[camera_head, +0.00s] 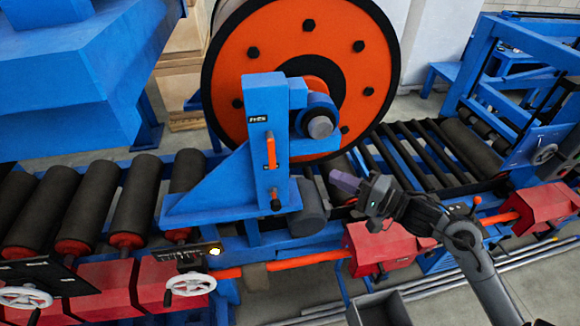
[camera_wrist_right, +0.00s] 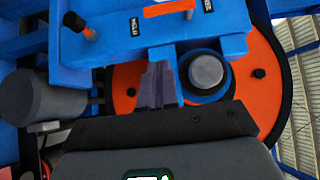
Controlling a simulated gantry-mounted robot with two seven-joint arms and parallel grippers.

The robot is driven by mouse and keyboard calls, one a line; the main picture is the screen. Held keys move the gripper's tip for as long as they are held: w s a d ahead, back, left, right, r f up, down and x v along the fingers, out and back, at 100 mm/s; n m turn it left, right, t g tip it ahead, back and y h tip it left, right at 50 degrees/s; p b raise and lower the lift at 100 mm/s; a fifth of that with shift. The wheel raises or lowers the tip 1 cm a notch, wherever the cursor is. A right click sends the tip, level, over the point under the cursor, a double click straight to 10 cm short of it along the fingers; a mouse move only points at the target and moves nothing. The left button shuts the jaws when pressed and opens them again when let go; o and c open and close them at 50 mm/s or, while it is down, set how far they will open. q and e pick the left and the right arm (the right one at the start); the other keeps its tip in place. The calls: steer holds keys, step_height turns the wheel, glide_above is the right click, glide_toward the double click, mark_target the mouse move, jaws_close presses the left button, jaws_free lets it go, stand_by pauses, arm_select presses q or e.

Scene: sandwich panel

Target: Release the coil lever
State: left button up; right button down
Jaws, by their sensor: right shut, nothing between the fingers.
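A large orange coil reel (camera_head: 235,75) with a black rim and bolts stands behind a blue post (camera_head: 265,100). An orange lever or handle (camera_head: 271,150) lies lengthwise along the post's face, with a small black-ended knob (camera_head: 276,205) below it. Both show near the top edge of the right wrist view, the handle (camera_wrist_right: 169,8) and the knob (camera_wrist_right: 76,22). My right gripper (camera_head: 335,180) is shut and empty, to the right of the post and apart from the handle. Its purple-grey fingers (camera_wrist_right: 158,68) point toward the blue stand. My left gripper is in neither view.
A grey round shaft end (camera_head: 320,126) and a grey cylinder (camera_head: 309,208) jut out near the gripper. Dark rollers (camera_head: 140,190) line the conveyor. White handwheels (camera_head: 190,284) and an orange rail (camera_head: 300,258) run along the front.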

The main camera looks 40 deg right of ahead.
mark_target(271, 151)
steer(key=a+p+x, duration=0.2)
steer(key=a+x, duration=0.1)
steer(key=x, duration=0.9)
steer(key=shift+p, duration=0.35)
steer(key=shift+w+a, duration=0.1)
steer(key=shift+a, duration=0.05)
